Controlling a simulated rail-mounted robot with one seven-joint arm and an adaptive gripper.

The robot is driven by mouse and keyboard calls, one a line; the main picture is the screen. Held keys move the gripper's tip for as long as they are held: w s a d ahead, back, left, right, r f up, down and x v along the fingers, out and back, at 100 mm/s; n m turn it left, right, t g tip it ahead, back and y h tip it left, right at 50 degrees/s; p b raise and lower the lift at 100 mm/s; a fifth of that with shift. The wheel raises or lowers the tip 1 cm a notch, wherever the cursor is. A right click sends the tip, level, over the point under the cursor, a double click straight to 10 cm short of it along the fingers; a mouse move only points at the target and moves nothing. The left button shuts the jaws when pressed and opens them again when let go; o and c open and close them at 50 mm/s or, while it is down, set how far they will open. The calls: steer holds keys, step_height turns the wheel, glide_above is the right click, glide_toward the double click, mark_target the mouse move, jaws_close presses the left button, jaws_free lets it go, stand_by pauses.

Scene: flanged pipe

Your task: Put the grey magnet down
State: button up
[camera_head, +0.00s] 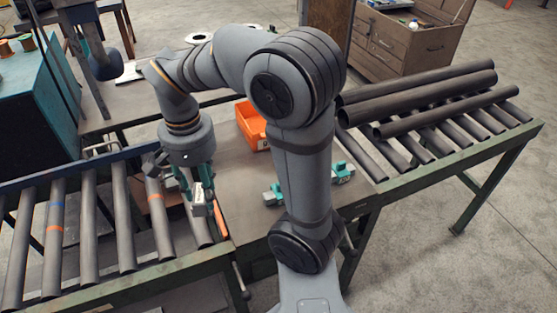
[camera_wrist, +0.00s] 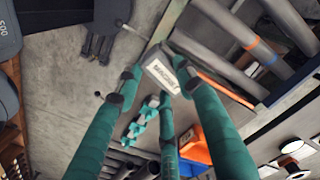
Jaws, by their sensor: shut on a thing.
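The grey magnet (camera_wrist: 160,76), a small block with a pale label, sits between the teal fingers of my gripper (camera_wrist: 157,84) in the wrist view. The fingers are shut on it. In the head view my gripper (camera_head: 197,192) points down near the left end of the work table (camera_head: 240,180), beside the left roller conveyor, with the grey magnet (camera_head: 199,209) at its fingertips. I cannot tell whether the magnet touches the surface below it.
An orange strip-like object (camera_head: 221,222) lies close beside the magnet. An orange bin (camera_head: 249,125) and teal clamp-like parts (camera_head: 272,196) are on the table. Rollers (camera_head: 122,220) run at left; dark pipes (camera_head: 430,90) lie on the right rack. Bare table shows between bin and gripper.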

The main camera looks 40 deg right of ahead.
steer(key=w+d+f+m+p, duration=0.2)
steer(key=w+d+f+m, duration=0.2)
steer(key=w+d+f, duration=0.1)
steer(key=w+d+f+m+p, duration=0.1)
steer(key=w+d+f+m, duration=0.4)
steer(key=w, duration=0.3)
steer(key=w+d+f+m+p, duration=0.2)
steer(key=w+d+f+m, duration=0.3)
steer(key=w+f, duration=0.1)
steer(key=shift+w+d+f+p, duration=0.3)
steer(key=shift+w+d, duration=0.1)
steer(key=shift+w, duration=0.3)
steer(key=shift+f, duration=0.4)
steer(key=shift+f, duration=0.1)
steer(key=shift+f+b, duration=0.15)
steer(key=shift+b, duration=0.2)
steer(key=o, duration=1.1)
